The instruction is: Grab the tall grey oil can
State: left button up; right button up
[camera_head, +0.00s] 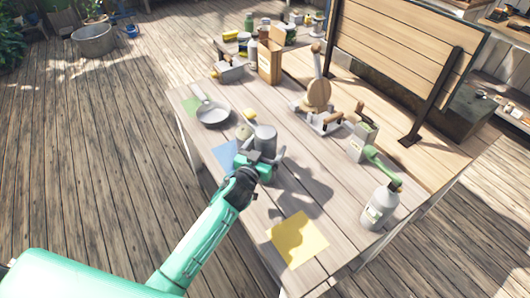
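A grey cylindrical can (265,136) stands on the wooden table, partly hidden behind my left gripper. My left gripper (261,158) is at the can's near side, with its fingers spread wider than the can; whether they touch it I cannot tell. A taller grey bottle-shaped can (379,208) with a pale label and dark top stands upright at the table's right side, well apart from my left gripper. Which one is the oil can I cannot tell for sure. My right gripper is not in view.
The table (325,225) also holds a grey pan (213,114), a yellow sheet (297,239), a blue sheet (226,158), a wooden-topped stand (319,97) and a small grey box (361,141). A green tool (382,163) lies by the labelled can. A slatted board (405,45) stands behind.

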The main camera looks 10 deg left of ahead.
pick_arm(q)
jog(key=shift+w+d, duration=0.1)
jog(key=shift+w, duration=0.25)
jog(key=c, duration=1.4)
jog(key=shift+r, duration=0.1)
jog(key=shift+c, duration=0.7)
jog(key=shift+r, duration=0.1)
